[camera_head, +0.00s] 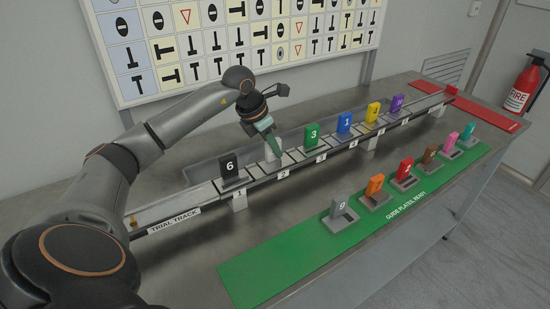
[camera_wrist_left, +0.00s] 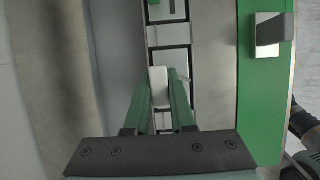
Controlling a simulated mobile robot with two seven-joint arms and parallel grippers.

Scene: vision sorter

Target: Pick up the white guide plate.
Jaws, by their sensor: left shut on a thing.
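The white guide plate (camera_head: 272,150) stands in a slot of the trial track (camera_head: 160,211), between the black plate 6 (camera_head: 229,167) and the green plate 3 (camera_head: 312,135). My left gripper (camera_head: 276,148) comes down on it from above in the head view and partly hides it. In the left wrist view the white plate (camera_wrist_left: 159,84) sits between the two green fingers of my left gripper (camera_wrist_left: 160,97), which are shut on it. The plate still appears to be at the track; whether it is lifted at all I cannot tell.
Blue (camera_head: 345,123), yellow (camera_head: 373,112) and purple (camera_head: 396,104) plates stand further along the track. A green mat (camera_head: 262,265) in front holds several plates in grey holders. A symbol board (camera_head: 130,55) hangs behind. A fire extinguisher (camera_head: 521,88) is at the right.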

